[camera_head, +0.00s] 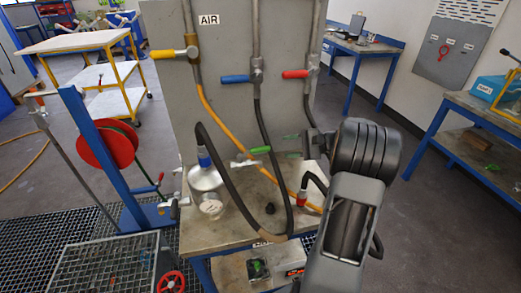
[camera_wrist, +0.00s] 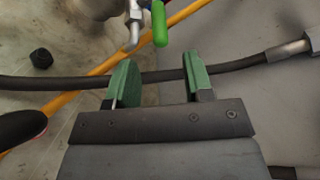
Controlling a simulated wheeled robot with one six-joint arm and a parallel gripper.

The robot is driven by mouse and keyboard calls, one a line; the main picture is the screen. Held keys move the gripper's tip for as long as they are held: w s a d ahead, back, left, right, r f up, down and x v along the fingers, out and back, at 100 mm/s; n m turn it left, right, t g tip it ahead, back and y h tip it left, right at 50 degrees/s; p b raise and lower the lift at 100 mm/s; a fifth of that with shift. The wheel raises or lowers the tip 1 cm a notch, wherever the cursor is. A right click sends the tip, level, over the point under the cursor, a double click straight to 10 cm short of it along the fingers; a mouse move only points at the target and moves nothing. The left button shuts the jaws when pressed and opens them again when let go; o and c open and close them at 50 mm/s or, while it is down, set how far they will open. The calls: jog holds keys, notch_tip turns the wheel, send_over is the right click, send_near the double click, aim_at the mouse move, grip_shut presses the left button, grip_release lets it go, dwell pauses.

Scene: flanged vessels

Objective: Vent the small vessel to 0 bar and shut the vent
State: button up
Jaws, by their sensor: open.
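The small vessel (camera_head: 206,184) is a silver, round-shouldered pot standing on the bench below the panel, with a blue-collared hose at its top. A round white gauge (camera_head: 211,208) sits at its front; its reading is too small to make out. A small valve with a green handle (camera_head: 260,150) sticks out from the vessel's right side. The green handle (camera_wrist: 160,22) also shows at the top of the wrist view, beside a metal spout (camera_wrist: 134,28). My gripper (camera_head: 293,145) is open and empty, to the right of the handle. Its green fingers (camera_wrist: 158,80) are apart from the handle.
A black hose (camera_wrist: 235,68) and a yellow hose (camera_wrist: 90,78) cross near my fingers. On the panel are yellow (camera_head: 168,54), blue (camera_head: 235,79) and red (camera_head: 296,74) handles. A black knob (camera_head: 269,208) lies on the bench.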

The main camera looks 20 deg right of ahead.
aim_at(260, 150)
jog(key=p+x, duration=0.1)
jog(key=x, duration=0.9)
jog(key=shift+c, duration=0.4)
grip_shut()
